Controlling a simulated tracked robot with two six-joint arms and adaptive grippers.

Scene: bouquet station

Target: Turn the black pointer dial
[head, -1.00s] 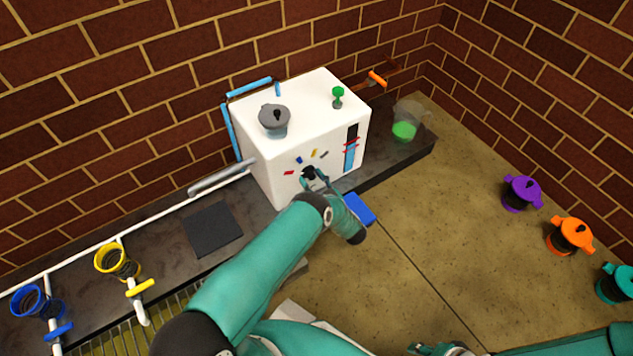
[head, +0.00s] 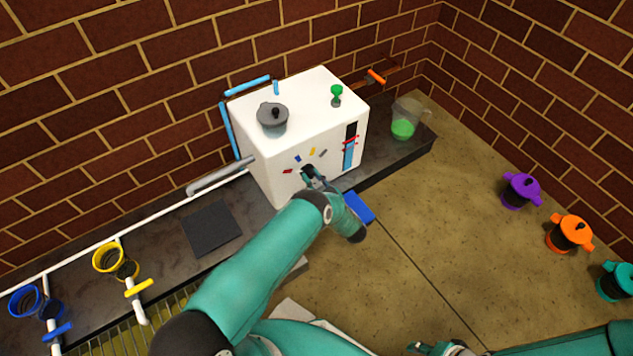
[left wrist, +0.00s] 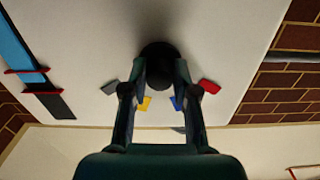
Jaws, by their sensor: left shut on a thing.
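The black pointer dial (left wrist: 159,62) is on the front face of the white box (head: 268,170). Red, blue, yellow and grey marks sit around it. My left gripper (head: 308,172) is at the dial, and in the left wrist view its two fingers (left wrist: 160,82) are closed on the dial's sides. The gripper hides much of the dial in the head view, and its pointer direction cannot be made out. My right gripper (head: 432,348) shows only in part at the bottom edge of the head view; its jaws are unclear.
A grey lidded pot (head: 272,118) and a green knob (head: 337,93) are on top of the box. A jug of green liquid (head: 403,128) stands right of it. Purple (head: 521,190), orange (head: 569,233) and teal pots (head: 615,282) stand at far right. The middle floor is clear.

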